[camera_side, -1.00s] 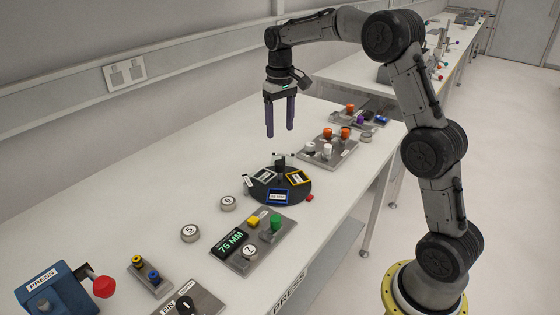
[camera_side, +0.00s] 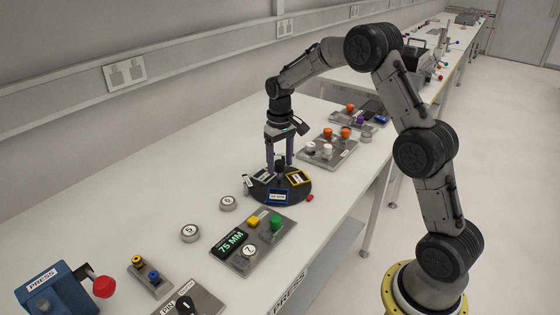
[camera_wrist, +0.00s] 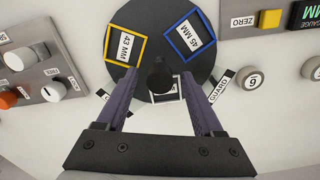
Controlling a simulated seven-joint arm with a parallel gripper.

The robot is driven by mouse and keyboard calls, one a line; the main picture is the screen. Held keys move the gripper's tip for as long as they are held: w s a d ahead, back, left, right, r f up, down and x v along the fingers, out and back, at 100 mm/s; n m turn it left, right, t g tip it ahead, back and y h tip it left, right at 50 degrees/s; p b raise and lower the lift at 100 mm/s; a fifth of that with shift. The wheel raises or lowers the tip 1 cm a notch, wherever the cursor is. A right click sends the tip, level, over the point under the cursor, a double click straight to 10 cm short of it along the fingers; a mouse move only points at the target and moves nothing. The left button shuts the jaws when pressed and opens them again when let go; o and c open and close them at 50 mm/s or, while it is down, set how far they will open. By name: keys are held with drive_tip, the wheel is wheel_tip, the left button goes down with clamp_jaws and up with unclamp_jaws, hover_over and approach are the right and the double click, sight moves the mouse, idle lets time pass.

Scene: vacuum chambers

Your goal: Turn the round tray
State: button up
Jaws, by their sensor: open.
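The round tray (camera_side: 299,198) is a dark disc on the white bench. It carries a yellow-framed square (camera_side: 298,177), a blue-framed square (camera_side: 278,196) and a pale-framed one partly hidden by my gripper. In the wrist view the tray (camera_wrist: 168,22) shows labels "43 MM" and "45 MM". A dark upright knob (camera_wrist: 157,74) stands at its middle. My gripper (camera_side: 279,166) points down over the tray, its purple fingers open on either side of the knob. In the wrist view the fingers of my gripper (camera_wrist: 158,98) are apart; I cannot tell whether they touch the knob.
A gauge panel (camera_side: 268,260) reading "75 MM" with yellow and green buttons lies in front of the tray. Round weights (camera_side: 228,203) sit to its left. A panel with orange and white knobs (camera_side: 330,158) lies behind. A red piece (camera_side: 310,198) is at the tray's right edge.

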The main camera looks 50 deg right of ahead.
clamp_jaws()
drive_tip(key=shift+r, duration=0.1)
idle(1.2)
